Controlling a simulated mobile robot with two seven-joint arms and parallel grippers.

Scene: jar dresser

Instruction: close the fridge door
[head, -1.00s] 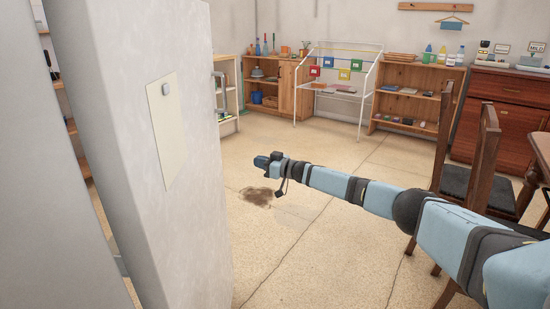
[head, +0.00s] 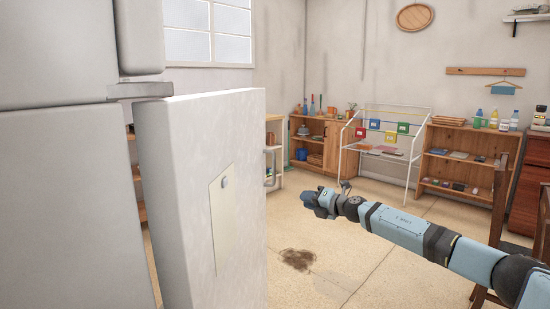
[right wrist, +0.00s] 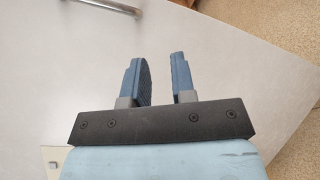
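The white fridge door (head: 185,215) stands open, swung out from the fridge body (head: 65,190). A pale paper sheet (head: 224,245) with a small grey magnet is on its face. A metal handle (head: 269,167) is at its far edge and also shows in the right wrist view (right wrist: 112,6). My right gripper (head: 308,203) is just right of the door in the head view. In the right wrist view its two fingers (right wrist: 163,75) are apart with nothing between them, facing the door's pale surface (right wrist: 230,60). I cannot tell any contact. My left gripper is not visible.
Open floor (head: 350,270) with a dark stain (head: 298,259) lies right of the door. Low wooden shelves (head: 460,155) and a white rack (head: 390,150) stand along the back wall. A wooden chair (head: 500,200) is at the right.

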